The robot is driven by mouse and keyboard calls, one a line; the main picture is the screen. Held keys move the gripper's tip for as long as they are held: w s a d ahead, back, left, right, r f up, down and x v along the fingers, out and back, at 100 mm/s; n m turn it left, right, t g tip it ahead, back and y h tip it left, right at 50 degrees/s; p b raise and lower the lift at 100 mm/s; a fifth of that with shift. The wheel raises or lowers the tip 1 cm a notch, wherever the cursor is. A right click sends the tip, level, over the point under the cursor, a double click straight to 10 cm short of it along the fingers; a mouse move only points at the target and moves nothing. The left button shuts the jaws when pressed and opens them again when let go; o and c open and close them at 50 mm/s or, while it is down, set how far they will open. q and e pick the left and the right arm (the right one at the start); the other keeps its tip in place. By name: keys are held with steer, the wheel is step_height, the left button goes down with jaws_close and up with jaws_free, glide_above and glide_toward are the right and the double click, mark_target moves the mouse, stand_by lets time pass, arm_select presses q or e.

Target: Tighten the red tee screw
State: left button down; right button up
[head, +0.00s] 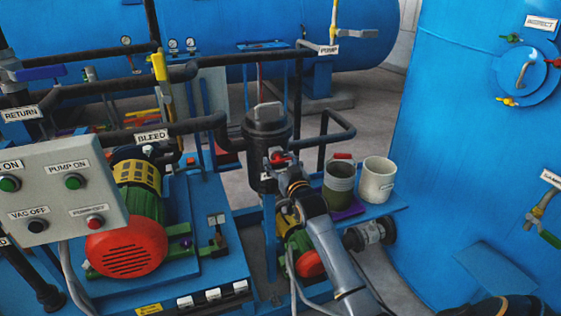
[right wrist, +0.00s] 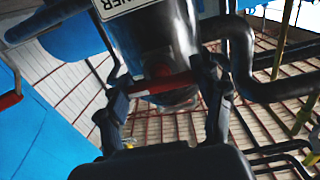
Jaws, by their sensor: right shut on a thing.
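The red tee screw (head: 280,158) is on the front of the black strainer-like vessel (head: 266,128), near its upper body. My right gripper (head: 285,168) reaches up to the screw from below right in the head view. In the right wrist view, its two fingers (right wrist: 168,100) stand on either side of the crossbar and are shut on it. The gripper partly hides the screw in the head view. My left gripper is not in view.
A dark bucket with a red handle grip (head: 339,184) and a white bucket (head: 377,181) stand right of the vessel. Black pipes (head: 325,137) surround it. A red-and-green pump motor (head: 130,245) and a button panel (head: 60,192) are left; a big blue tank (head: 460,150) is right.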

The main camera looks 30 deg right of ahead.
steer(key=shift+f, duration=0.15)
steer(key=o, duration=1.2)
steer(key=v, duration=1.2)
steer(key=shift+f, duration=0.1)
